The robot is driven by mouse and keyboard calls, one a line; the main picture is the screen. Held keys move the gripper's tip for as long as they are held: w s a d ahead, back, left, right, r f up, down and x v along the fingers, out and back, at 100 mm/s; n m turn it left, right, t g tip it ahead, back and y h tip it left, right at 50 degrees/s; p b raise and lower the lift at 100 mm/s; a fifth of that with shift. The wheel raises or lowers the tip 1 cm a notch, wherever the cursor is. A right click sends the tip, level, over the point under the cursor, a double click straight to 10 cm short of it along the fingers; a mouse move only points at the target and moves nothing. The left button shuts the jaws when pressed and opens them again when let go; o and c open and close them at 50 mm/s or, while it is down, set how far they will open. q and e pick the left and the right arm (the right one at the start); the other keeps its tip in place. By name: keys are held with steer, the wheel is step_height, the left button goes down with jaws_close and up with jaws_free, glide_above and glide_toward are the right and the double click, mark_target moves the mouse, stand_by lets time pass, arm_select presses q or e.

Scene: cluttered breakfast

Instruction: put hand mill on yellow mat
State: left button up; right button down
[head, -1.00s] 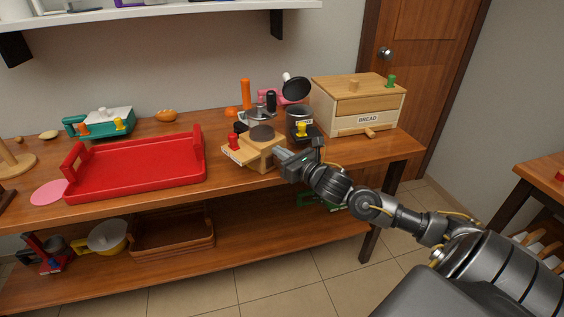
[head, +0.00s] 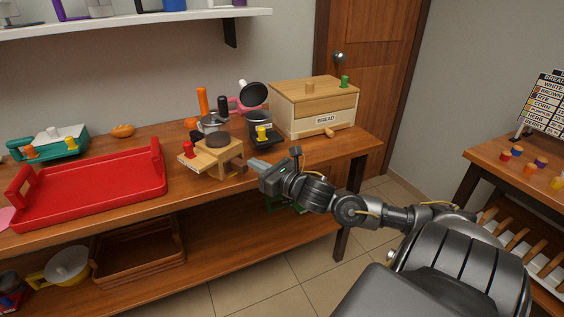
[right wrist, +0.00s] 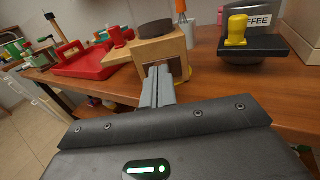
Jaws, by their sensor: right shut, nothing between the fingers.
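A small wooden block-like device (head: 228,158) with a dark round top and a flat board bearing a red knob (head: 187,149) stands near the table's front edge; it may be the hand mill, but I cannot tell for sure. It also shows in the right wrist view (right wrist: 158,52), just beyond my fingertips. My right gripper (head: 255,163) is shut and empty, pointing at the device's right side from the front edge. Its closed fingers (right wrist: 160,74) show in the right wrist view; whether they touch the wood is unclear. My left gripper is out of view.
Behind the device are a metal pot (head: 210,123) and a coffee canister (head: 260,125) with a yellow knob before it. A bread box (head: 315,105) stands at right. A red tray (head: 95,186) fills the left. A second table (head: 525,170) is at far right.

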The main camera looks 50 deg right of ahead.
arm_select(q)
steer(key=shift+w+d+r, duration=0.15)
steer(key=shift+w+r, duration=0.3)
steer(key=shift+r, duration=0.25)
arm_select(e)
steer(key=s, duration=0.6)
steer(key=shift+s+d, duration=0.25)
steer(key=shift+s, duration=0.15)
steer(key=shift+f, duration=0.1)
